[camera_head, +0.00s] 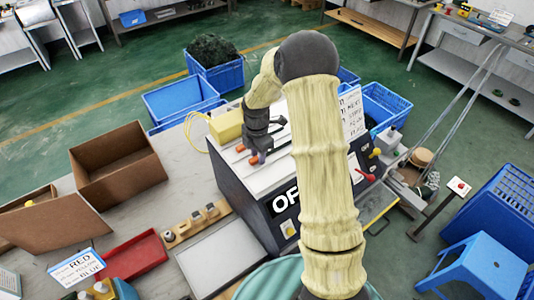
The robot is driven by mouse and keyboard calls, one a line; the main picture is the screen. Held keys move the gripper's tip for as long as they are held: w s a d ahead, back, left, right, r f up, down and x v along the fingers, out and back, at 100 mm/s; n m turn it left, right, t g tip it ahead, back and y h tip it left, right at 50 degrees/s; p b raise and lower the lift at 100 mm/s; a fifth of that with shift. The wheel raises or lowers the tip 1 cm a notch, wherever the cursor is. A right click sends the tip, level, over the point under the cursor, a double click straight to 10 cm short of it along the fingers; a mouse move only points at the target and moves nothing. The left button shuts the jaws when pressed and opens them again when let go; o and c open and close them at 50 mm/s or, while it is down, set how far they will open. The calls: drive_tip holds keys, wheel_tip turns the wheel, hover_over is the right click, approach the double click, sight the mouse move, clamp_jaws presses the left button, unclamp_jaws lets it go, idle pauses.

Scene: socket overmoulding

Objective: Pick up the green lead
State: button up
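I cannot pick out a single green lead for certain. A dark green tangled heap (212,49) fills a blue crate at the back; I cannot tell separate leads in it. My gripper (258,157) points down over the top of the grey and black machine (255,190), close to small orange parts (241,148) on it. The gripper is small and dark here, and its fingers' opening and any held thing cannot be made out. My cream-sleeved arm crosses the middle of the view and hides part of the machine.
A yellow block (226,126) with a yellow cable stands left of the gripper. Cardboard boxes (118,165), a red tray (134,257) and a row of wooden-mounted sockets (196,222) lie on the table. Blue crates (180,99) stand behind; a blue stool (485,262) stands at right.

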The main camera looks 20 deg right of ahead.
clamp_jaws()
drive_tip(key=shift+r, duration=0.1)
wheel_tip(320, 180, up, 10)
drive_tip(key=b, duration=0.3)
idle(0.3)
drive_tip(key=shift+f, duration=0.2)
idle(0.3)
